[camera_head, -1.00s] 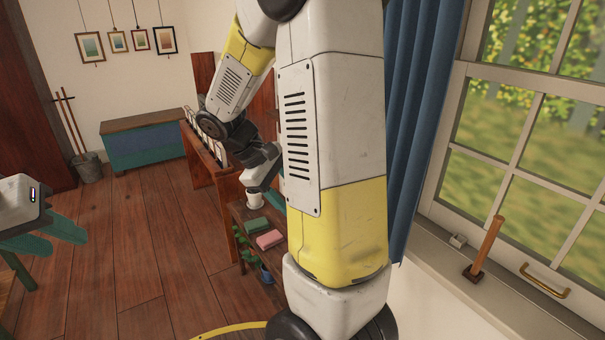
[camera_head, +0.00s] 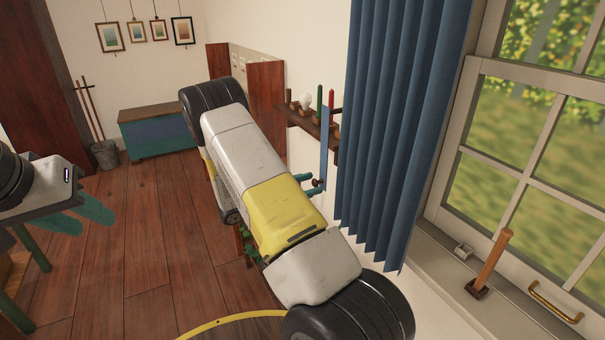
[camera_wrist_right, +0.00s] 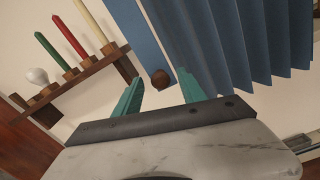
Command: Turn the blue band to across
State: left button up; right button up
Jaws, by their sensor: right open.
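The blue band (camera_head: 324,140) is a flat blue strip standing upright at the wall, between the peg shelf and the curtain. A round brown knob (camera_head: 318,183) is at its lower end. In the right wrist view the band (camera_wrist_right: 135,38) runs slanting down to the knob (camera_wrist_right: 160,79). My right gripper (camera_head: 312,184) is open, its teal fingers on either side of the knob; in the wrist view the open fingers (camera_wrist_right: 160,82) flank it with gaps. I cannot tell how deep the knob sits between them. My left gripper (camera_head: 95,225) is open and empty at the left.
A blue curtain (camera_head: 400,130) hangs right beside the band. A window sill (camera_head: 480,265) holds a wooden-handled tool. Open floor lies to the left.

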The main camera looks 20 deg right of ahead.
jog(key=d, duration=0.5)
jog(key=shift+w+d, duration=0.1)
jog(key=shift+w, duration=0.1)
grip_shut()
